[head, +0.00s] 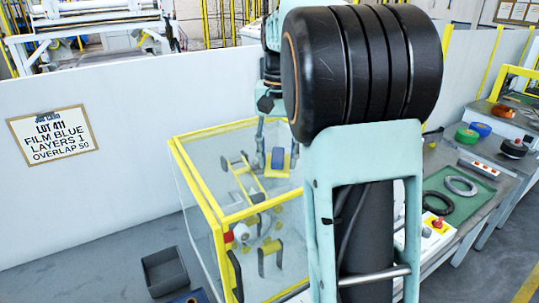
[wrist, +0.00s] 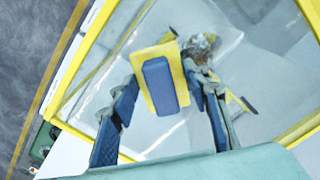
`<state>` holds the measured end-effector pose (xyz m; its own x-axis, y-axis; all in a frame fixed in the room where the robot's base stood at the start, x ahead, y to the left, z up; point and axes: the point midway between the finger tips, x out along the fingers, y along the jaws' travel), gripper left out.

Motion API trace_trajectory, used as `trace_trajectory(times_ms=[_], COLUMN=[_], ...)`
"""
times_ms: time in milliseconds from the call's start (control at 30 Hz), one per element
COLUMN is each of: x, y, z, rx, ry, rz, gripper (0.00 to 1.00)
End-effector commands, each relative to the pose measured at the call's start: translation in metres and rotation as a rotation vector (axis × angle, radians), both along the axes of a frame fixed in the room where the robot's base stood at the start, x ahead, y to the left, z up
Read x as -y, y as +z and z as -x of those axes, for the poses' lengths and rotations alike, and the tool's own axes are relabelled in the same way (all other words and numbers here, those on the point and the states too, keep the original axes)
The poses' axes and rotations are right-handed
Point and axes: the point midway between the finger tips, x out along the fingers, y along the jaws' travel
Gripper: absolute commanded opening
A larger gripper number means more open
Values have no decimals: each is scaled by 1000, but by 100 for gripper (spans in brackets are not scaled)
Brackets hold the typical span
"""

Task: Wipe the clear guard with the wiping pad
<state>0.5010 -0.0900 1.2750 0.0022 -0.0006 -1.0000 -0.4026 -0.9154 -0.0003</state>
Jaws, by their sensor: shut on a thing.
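The clear guard (head: 205,155) is a see-through box with a yellow frame, left of my arm in the head view. Its clear panel (wrist: 235,50) and yellow edges fill much of the wrist view. The wiping pad (head: 277,161) is yellow with a blue block on it. In the wrist view the pad (wrist: 148,62) lies between my fingers, in front of the clear panel. My gripper (wrist: 160,74) is shut on the pad; it also shows in the head view (head: 274,148). I cannot tell whether the pad touches the panel.
Machine parts with yellow arms (head: 240,175) show through the guard. A grey bin (head: 167,272) stands on the floor at left. At right, a bench holds a green mat (head: 470,205), dark and grey rings, and a red button (head: 437,223). A white wall (head: 110,190) stands behind.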

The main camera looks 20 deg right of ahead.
Motion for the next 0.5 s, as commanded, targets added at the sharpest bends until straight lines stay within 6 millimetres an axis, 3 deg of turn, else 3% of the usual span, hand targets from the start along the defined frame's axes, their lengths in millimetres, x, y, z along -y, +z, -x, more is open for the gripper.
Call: trace_trajectory(times_ms=[500], x=[32], y=[-1], z=[-6], rx=[-4], ry=[-4], rz=[1], gripper=[24])
